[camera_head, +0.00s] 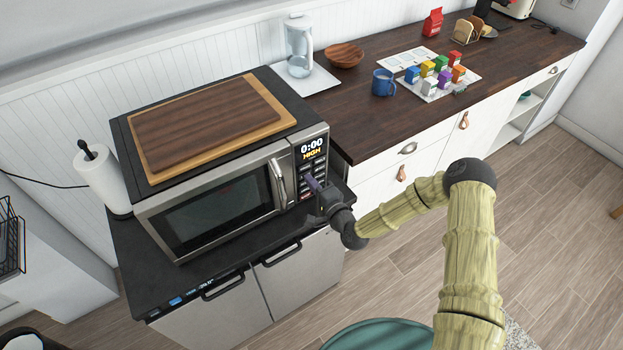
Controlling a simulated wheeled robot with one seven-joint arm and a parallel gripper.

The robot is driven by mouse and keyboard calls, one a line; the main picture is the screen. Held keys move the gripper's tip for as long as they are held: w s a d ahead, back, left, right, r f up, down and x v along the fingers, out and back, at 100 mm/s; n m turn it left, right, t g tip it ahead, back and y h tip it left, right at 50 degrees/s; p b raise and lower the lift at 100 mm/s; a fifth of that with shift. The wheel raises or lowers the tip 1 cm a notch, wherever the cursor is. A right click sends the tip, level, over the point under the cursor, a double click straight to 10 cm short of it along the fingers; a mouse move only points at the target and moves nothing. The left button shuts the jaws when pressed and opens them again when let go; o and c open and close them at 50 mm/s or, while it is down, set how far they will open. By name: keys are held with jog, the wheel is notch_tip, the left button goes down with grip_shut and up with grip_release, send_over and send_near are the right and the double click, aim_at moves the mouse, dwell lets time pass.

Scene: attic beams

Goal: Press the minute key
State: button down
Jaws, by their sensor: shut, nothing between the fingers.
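The microwave (219,194) stands on a dark cabinet top, its door shut and facing the front right. Its control panel (311,160) is at the right end of the front. The lit display (312,147) reads 0:00 and HIGH. Rows of small dark keys (305,179) sit below it; their labels are too small to read, so I cannot tell which is the minute key. My gripper (312,182) is shut and empty, its tips at the lower part of the key panel. The gripper hides some of the lower keys. I cannot tell whether the tips touch a key.
The microwave's door handle (278,182) stands out just left of the panel. A wooden board (207,125) lies on top of the microwave. A paper towel roll (102,180) stands to the left. A blue mug (383,82) and several small coloured boxes are on the wooden counter (350,125).

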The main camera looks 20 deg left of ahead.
jog(key=shift+w+a, duration=0.1)
dwell(0.3)
jog(key=shift+w+a+r+b, duration=0.4)
jog(key=shift+a+b, duration=0.1)
jog(key=shift+b, duration=0.55)
jog(key=b+v, duration=0.3)
jog(key=v, duration=1.1)
jog(key=shift+d+f, duration=0.2)
jog(key=shift+f, duration=0.2)
jog(key=shift+d, duration=0.2)
